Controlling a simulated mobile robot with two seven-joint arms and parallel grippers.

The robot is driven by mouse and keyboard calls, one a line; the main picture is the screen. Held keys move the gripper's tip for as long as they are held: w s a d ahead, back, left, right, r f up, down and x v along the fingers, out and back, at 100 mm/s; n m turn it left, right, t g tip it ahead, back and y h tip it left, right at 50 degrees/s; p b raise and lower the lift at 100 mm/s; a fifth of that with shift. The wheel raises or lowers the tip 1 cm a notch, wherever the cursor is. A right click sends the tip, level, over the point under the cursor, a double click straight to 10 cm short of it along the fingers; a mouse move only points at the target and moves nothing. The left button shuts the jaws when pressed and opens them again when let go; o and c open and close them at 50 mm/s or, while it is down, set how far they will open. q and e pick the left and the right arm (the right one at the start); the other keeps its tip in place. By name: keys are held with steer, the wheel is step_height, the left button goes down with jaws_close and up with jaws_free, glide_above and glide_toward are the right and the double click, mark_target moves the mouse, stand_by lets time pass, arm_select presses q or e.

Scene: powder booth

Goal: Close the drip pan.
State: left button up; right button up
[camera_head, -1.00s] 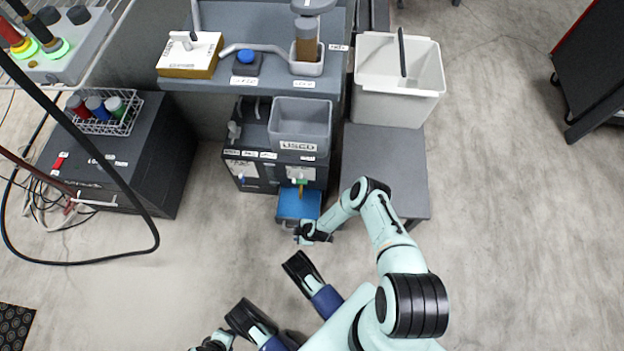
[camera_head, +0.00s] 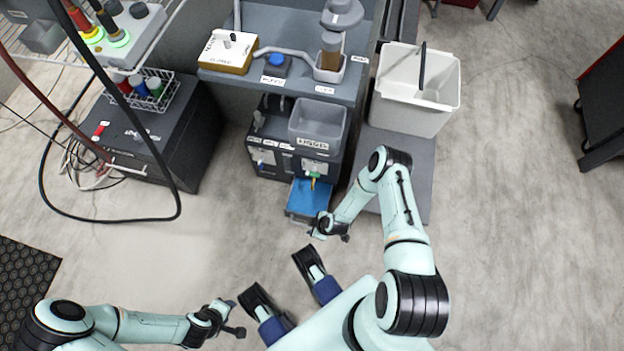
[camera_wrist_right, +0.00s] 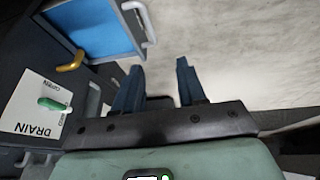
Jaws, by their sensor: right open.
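The drip pan (camera_head: 306,199), a blue-bottomed grey tray, sticks out of the lower right of the dark cabinet (camera_head: 283,165). In the right wrist view the pan (camera_wrist_right: 98,27) is at the upper left, with a pale handle (camera_wrist_right: 143,18) on its front. My right gripper (camera_head: 322,235) is just off the pan's front right corner. Its two fingers (camera_wrist_right: 158,82) are apart with nothing between them, and the pan and handle lie beyond them to the left. My left gripper (camera_head: 238,317) is low in the head view, away from the pan, its fingers apart and empty.
A yellow-brown spout (camera_wrist_right: 72,63) and green valve handle (camera_wrist_right: 53,104) are by the pan. A grey bin (camera_head: 318,122) labelled USED sits above. A white bucket (camera_head: 415,95) stands on a grey stand (camera_head: 400,160) at right. Floor in front is clear.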

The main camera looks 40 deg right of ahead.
steer(key=s+a+r+m+g+p, duration=0.1)
steer(key=s+a+r+m+p, duration=0.1)
steer(key=r, duration=0.6)
steer(key=shift+s+a+r+m+y+p, duration=0.35)
steer(key=shift+s+a+p, duration=0.2)
steer(key=shift+a+p, duration=0.3)
